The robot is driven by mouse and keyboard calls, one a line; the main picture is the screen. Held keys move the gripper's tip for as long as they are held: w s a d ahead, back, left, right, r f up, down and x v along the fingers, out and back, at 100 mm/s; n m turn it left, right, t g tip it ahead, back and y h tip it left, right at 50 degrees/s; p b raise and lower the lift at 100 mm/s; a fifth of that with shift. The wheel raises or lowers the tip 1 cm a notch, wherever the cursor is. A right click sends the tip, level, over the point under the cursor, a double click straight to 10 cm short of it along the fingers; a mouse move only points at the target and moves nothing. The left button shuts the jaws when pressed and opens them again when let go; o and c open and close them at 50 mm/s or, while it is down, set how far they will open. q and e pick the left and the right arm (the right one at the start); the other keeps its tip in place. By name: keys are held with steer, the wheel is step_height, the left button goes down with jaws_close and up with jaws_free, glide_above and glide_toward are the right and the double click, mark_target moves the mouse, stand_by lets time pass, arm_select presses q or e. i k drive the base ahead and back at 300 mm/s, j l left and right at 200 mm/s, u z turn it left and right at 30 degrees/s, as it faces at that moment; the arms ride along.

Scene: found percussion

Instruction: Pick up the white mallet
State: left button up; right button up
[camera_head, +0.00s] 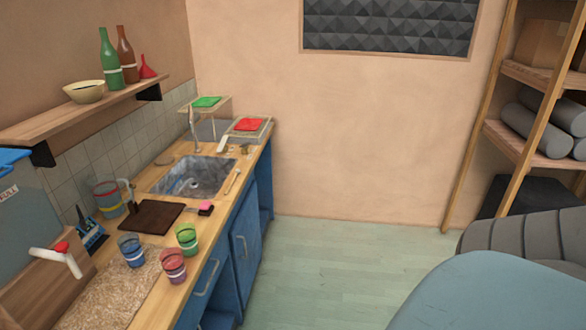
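A thin pale stick with a small whitish end (232,182) lies on the wooden counter (222,205), between the sink and the counter's front edge. It may be the white mallet, but it is too small to tell. A short white piece (222,143) stands or leans behind the sink, and its kind is unclear. Neither of my grippers is in view, and nothing in view is being held.
The sink (203,173) is set in the counter. Several striped cups, one of them green (187,238), stand near a brown board (151,216). A white spout with a red top (62,258) juts out at left. Open floor (320,270) lies right of the blue cabinets (243,245).

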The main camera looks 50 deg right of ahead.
mark_target(238, 171)
steer(key=i+l+z, duration=0.15)
steer(key=l+z, duration=0.2)
steer(key=z, duration=0.15)
steer(key=i+l+z, duration=0.25)
steer(key=z, duration=0.25)
steer(key=i+l, duration=0.45)
steer(key=i+l+u, duration=0.1)
steer(key=u, duration=0.3)
steer(key=i+l+u, duration=0.1)
steer(key=u, duration=0.3)
steer(key=l+u, duration=0.15)
steer(key=u, duration=0.25)
steer(key=i+l+u, duration=0.1)
steer(key=u, duration=0.35)
steer(key=l+u, duration=0.3)
steer(key=l, duration=0.25)
steer(key=k+l+u, duration=0.1)
steer(key=l+u, duration=0.25)
steer(key=l, duration=0.15)
steer(key=k+l+u, duration=0.1)
steer(key=l, duration=0.25)
steer(key=k+l, duration=0.1)
steer(key=l, duration=0.25)
steer(key=l+u, duration=0.15)
steer(key=l, duration=0.2)
steer(key=k, duration=0.1)
